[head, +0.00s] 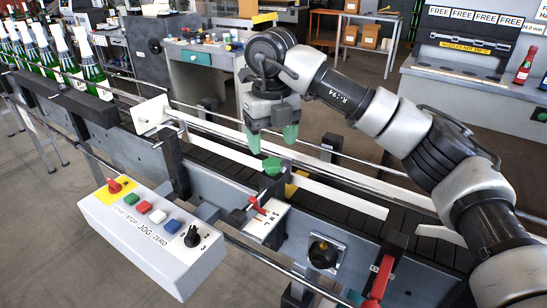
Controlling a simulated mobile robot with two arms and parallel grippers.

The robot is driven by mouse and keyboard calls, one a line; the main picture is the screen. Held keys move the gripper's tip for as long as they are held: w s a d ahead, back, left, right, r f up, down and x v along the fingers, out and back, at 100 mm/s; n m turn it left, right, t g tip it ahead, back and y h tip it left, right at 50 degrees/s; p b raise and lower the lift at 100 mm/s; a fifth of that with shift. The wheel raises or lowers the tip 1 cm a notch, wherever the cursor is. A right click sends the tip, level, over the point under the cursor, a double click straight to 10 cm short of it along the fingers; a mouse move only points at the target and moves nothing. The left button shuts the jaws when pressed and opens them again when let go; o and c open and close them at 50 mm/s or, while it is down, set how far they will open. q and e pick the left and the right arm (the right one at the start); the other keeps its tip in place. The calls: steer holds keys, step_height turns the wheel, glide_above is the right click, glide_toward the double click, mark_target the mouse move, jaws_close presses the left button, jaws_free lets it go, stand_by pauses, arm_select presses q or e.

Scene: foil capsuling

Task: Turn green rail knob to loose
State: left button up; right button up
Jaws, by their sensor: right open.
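The green rail knob (271,167) sits on top of a bracket at the near guide rail of the conveyor. My right gripper (272,141) hangs above it, pointing down, with its two green fingertips spread apart. The knob is just below the gap between the fingertips, and they look clear of it. The gripper is empty. Which way the knob is turned cannot be told. My left gripper is not in view.
A control box (150,238) with coloured buttons stands at front left. A red lever (257,206) on a lettered plate is just below the knob. A red handle (381,278) is further right. Green bottles (92,68) stand on the conveyor at left. Rails flank the belt.

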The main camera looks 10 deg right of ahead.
mark_target(272, 162)
steer(key=shift+f, duration=2.5)
steer(key=c, duration=0.9)
